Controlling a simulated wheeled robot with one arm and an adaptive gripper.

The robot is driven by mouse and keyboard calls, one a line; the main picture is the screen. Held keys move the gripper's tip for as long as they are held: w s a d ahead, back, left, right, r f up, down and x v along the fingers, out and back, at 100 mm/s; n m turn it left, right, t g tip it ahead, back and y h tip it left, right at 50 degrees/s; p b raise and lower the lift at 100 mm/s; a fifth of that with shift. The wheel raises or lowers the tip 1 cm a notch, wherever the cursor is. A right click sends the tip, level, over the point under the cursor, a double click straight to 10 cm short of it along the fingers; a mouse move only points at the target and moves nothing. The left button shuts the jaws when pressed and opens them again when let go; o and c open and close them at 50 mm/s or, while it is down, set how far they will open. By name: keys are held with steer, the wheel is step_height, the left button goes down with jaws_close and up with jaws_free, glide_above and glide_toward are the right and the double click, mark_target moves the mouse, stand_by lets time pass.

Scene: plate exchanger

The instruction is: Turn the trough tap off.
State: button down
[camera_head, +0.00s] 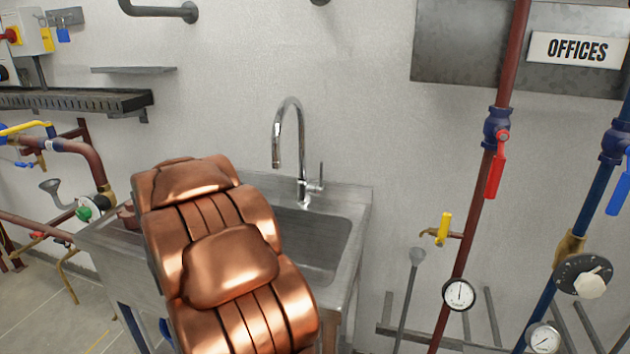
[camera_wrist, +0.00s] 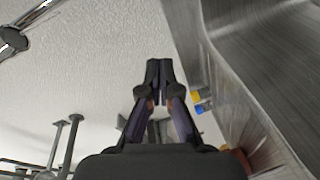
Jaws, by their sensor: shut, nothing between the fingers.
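The chrome gooseneck tap (camera_head: 277,130) stands at the back rim of the steel trough (camera_head: 358,215) in the head view. Its slim side lever (camera_head: 321,175) points up, to the right of the spout's base. No stream of water shows below the spout. A chrome part, seemingly of the tap, cuts into the upper left corner of the wrist view (camera_wrist: 14,40). My gripper (camera_wrist: 159,66) is shut and empty in the wrist view, apart from that chrome part. In the head view my copper-coloured arm covers the left of the trough and my gripper is hidden.
Brushed steel (camera_wrist: 250,60) runs close along the right of the wrist view. Right of the trough are a yellow-handled valve (camera_head: 444,229), a red-handled valve (camera_head: 496,170) and a pressure gauge (camera_head: 459,294). A shelf (camera_head: 75,100) is at upper left. The wall around the tap is clear.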

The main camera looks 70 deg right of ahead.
steer(key=s+d+g+h+b, duration=0.1)
steer(key=s+d+g+h, duration=0.4)
steer(key=s, duration=0.6)
steer(key=d+r+y, duration=0.1)
steer(key=d+r, duration=0.1)
steer(key=d, duration=1.2)
steer(key=shift+s+d+r+g, duration=0.15)
steer(key=shift+s+d+g, duration=0.15)
steer(key=shift+s+g, duration=0.1)
steer(key=shift+d+r+y+p, duration=0.15)
steer(key=shift+r+y+p, duration=0.15)
steer(key=shift+p, duration=0.45)
steer(key=p, duration=0.2)
steer(key=d+y+p, duration=0.1)
steer(key=p, duration=0.2)
steer(key=shift+d+r+p, duration=0.1)
steer(key=shift+r+p, duration=0.2)
steer(key=shift+p, duration=0.05)
steer(key=shift+d+r+y+p, duration=0.2)
steer(key=shift+y+p, duration=0.1)
steer(key=shift+p, duration=1.2)
steer(key=shift+a+p, duration=0.2)
steer(key=shift+p, duration=0.1)
